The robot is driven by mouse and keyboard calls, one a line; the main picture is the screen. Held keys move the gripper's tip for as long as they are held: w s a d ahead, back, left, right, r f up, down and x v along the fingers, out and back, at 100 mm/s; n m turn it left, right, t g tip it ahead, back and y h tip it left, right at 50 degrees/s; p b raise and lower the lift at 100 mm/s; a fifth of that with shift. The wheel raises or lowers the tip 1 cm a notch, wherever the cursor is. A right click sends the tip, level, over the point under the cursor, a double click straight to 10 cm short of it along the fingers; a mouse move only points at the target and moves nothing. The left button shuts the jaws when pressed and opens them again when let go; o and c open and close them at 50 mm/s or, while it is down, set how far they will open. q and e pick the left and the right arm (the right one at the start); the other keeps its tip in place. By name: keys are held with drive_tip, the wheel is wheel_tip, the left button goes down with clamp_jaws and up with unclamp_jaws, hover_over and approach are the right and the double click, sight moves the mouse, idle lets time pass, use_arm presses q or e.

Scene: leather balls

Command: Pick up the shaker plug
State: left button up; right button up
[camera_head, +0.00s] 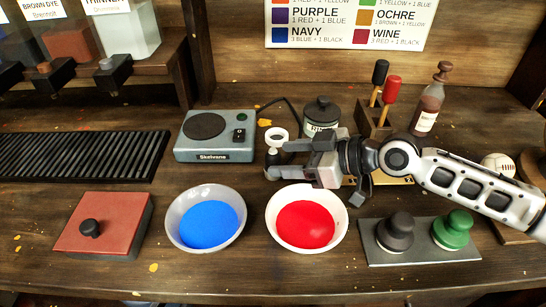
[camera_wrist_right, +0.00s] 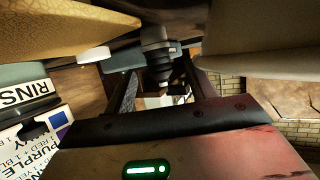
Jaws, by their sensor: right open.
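A small dark, stepped piece (camera_head: 272,157), which may be the shaker plug, stands on the table just right of the grey shaker box (camera_head: 215,143). My right gripper (camera_head: 279,161) is open in the head view, with its fingertips pointing left at this piece. In the right wrist view, a dark stepped piece (camera_wrist_right: 158,52) shows beyond and between the two spread fingers of the gripper (camera_wrist_right: 163,75). I cannot tell whether either finger touches it. My left gripper is out of view.
Bowls of red (camera_head: 339,236) and blue (camera_head: 170,232) dye stand in front. Tools in a wooden holder (camera_head: 366,122) and a brown bottle (camera_head: 428,108) stand at the back right.

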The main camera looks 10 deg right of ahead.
drive_tip(key=shift+x, duration=1.1)
drive_tip(key=c, duration=1.1)
drive_tip(key=shift+r, duration=0.1)
